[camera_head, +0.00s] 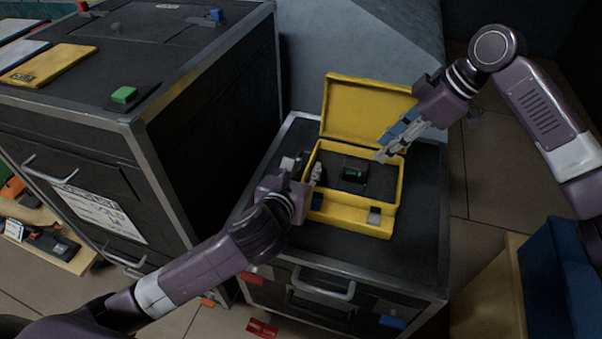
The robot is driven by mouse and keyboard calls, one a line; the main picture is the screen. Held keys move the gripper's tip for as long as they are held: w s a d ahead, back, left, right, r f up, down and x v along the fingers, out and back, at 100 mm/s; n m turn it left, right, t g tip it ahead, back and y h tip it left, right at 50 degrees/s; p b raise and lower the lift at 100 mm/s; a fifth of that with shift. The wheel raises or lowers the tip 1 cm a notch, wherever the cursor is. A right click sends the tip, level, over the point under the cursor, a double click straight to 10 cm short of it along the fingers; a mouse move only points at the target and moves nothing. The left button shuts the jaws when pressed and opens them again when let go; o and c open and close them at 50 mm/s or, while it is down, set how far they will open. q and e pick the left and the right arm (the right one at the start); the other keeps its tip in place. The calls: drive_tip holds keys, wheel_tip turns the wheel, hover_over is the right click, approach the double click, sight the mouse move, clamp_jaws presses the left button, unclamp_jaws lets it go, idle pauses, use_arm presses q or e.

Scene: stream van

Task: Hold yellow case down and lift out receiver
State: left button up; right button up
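The yellow case (347,216) sits open on a low dark cabinet, its lid (366,108) standing up at the back.
The low cabinet top (418,240) is clear around the case. A taller dark cabinet (70,130) stands at left, with a green block (124,95) and a yellow panel (48,66) on top. A blue bin (555,280) is at lower right.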

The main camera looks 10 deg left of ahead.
sight(308, 165)
use_arm(q)
drive_tip(key=shift+x, duration=1.8)
drive_tip(key=shift+c, duration=0.4)
clamp_jaws()
